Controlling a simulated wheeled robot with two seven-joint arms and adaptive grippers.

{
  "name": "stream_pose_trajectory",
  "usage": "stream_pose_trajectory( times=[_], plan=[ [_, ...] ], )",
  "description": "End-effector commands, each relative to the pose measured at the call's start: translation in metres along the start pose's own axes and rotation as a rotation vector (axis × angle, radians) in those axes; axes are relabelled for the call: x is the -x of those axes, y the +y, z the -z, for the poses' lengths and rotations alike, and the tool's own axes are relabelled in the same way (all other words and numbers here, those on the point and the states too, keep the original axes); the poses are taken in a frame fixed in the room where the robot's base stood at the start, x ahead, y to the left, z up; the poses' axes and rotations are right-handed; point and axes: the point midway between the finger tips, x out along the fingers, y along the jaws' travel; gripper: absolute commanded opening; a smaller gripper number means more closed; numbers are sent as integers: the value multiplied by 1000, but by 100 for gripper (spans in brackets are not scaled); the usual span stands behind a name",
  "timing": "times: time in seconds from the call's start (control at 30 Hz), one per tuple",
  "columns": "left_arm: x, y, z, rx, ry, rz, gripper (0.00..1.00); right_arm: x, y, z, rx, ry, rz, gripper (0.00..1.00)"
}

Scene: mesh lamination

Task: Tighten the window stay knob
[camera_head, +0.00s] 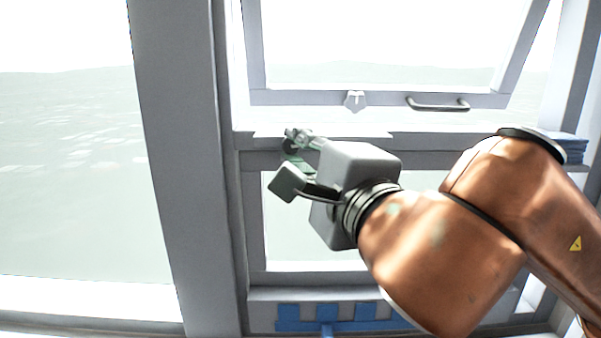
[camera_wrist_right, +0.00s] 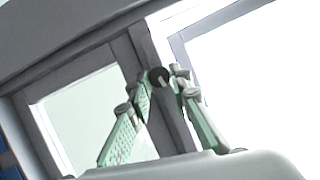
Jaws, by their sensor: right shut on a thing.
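The window stay knob is a small dark round knob (camera_head: 289,146) at the left of the window sill, partly hidden by my fingers. It also shows in the right wrist view (camera_wrist_right: 158,76), between the two green finger pads. My right gripper (camera_head: 297,143) reaches in from the right and is shut on the knob. In the wrist view my right gripper's fingers (camera_wrist_right: 165,88) stand on either side of it. The stay's arm is not clearly visible. The tilted window sash (camera_head: 385,98) is above the sill. My left gripper is not in view.
The sash has a pale latch (camera_head: 355,100) and a grey bar handle (camera_head: 438,104). A thick grey post (camera_head: 180,150) stands left of the knob. A blue stack (camera_head: 574,150) sits at the sill's right end. A blue piece (camera_head: 328,322) is below the lower pane.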

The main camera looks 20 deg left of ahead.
Motion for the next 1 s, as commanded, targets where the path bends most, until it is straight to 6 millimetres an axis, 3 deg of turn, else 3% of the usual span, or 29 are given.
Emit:
stream_pose_trajectory(
  times=[0.03, 0.3, 0.9, 0.93, 1.0],
  plan=[
    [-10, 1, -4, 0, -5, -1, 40, -2, 6, 2, -28, 2, 8, 0],
    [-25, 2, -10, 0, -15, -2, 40, -1, 4, 2, -130, 3, 51, 0],
    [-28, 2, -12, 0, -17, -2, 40, -1, 2, 0, -162, 2, 65, 0],
    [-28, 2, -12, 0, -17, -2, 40, -1, 2, 0, -162, 2, 65, 21],
    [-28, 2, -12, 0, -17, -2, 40, -1, 2, 0, -162, 2, 65, 26]
  ],
)
